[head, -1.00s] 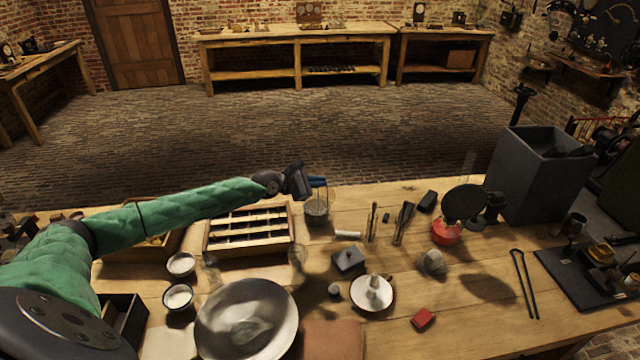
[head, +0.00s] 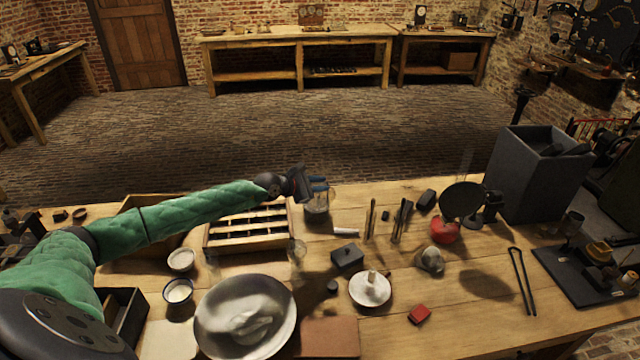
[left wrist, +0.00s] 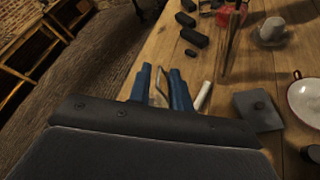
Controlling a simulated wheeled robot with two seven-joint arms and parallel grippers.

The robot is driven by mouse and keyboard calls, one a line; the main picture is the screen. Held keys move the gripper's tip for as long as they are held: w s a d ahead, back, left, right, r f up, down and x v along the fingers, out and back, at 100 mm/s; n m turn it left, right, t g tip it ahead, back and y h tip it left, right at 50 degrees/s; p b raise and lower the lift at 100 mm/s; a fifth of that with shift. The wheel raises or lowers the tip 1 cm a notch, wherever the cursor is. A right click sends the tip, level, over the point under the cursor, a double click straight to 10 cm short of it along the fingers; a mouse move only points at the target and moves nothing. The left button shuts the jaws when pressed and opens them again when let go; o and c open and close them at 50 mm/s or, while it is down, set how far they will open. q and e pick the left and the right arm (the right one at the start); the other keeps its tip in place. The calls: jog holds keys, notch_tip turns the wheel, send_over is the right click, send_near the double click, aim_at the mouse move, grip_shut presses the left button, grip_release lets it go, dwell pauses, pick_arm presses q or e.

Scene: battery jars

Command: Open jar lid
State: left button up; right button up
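A clear glass jar (head: 316,204) with grey contents stands near the table's far edge. In the left wrist view the two blue fingers (left wrist: 160,80) are apart, with a thin pale edge showing in the gap. I cannot tell whether they touch the jar or a lid; no separate lid can be made out. My right gripper is not in view.
A compartmented wooden tray (head: 248,244) sits left of the jar. A grey bin (head: 522,180) stands right.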

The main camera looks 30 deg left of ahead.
pick_arm(q)
jog(key=shift+o, duration=0.4)
jog(key=shift+r, duration=0.1)
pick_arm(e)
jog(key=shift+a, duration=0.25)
